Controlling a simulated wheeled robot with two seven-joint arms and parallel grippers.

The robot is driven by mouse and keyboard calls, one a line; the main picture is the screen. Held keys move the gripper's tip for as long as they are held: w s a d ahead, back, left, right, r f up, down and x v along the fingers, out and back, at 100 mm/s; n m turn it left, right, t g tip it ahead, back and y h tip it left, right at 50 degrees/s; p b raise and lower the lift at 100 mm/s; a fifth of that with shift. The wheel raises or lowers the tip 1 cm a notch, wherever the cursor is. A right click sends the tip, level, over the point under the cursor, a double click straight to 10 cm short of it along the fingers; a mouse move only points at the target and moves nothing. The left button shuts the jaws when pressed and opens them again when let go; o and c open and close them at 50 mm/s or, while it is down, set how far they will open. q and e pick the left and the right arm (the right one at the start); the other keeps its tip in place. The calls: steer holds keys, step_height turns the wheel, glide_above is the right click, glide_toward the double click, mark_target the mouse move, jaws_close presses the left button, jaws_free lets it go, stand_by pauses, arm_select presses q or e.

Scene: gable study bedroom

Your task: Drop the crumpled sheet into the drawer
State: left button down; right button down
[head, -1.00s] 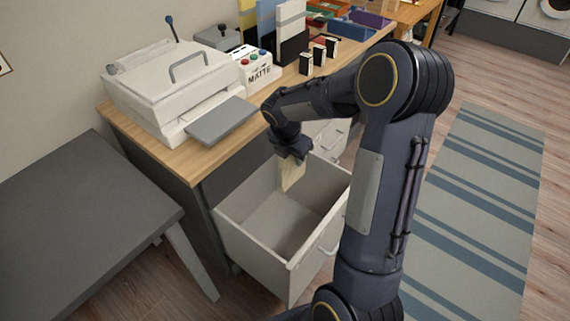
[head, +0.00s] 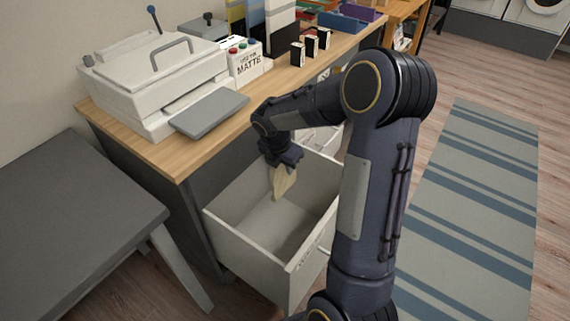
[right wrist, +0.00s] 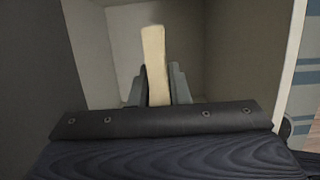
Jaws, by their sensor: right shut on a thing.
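The crumpled sheet (head: 283,181) is a pale cream piece hanging from my right gripper (head: 280,162). My right gripper is shut on it and points down over the open drawer (head: 222,235). The drawer is light grey, pulled out from the desk, and its visible floor is bare. In the right wrist view, the sheet (right wrist: 155,62) stands out between the two grey fingers (right wrist: 157,88), with the drawer's walls (right wrist: 92,50) around it. I cannot tell whether the sheet's lower end touches the drawer. My left gripper is not in view.
The wooden desk (head: 160,152) carries a white printer (head: 150,85), a box marked MATTE (head: 245,65) and small black-and-white boxes (head: 311,46). A dark grey table (head: 70,215) stands at left. A striped rug (head: 475,210) lies on the open floor at right.

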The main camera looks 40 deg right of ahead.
steer(key=c, duration=1.3)
jaws_free()
steer(key=shift+r, duration=0.1)
steer(key=p+v, duration=0.2)
steer(key=v, duration=0.5)
steer(key=shift+a+r+p, duration=0.15)
steer(key=shift+r+p, duration=0.15)
steer(key=shift+r, duration=0.1)
steer(key=s+a+r+m+t+y, duration=0.2)
steer(key=s+a+r+m+y, duration=0.1)
steer(key=s+a+m, duration=0.65)
steer(key=s+a+r+m+t+y, duration=0.35)
steer(key=s+a+m, duration=0.25)
steer(key=s+m, duration=0.65)
step_height(320, 180, up, 21)
steer(key=p, duration=2.1)
steer(key=shift+w+m+g, duration=0.3)
steer(key=shift+m+g, duration=0.05)
steer(key=shift+m, duration=0.05)
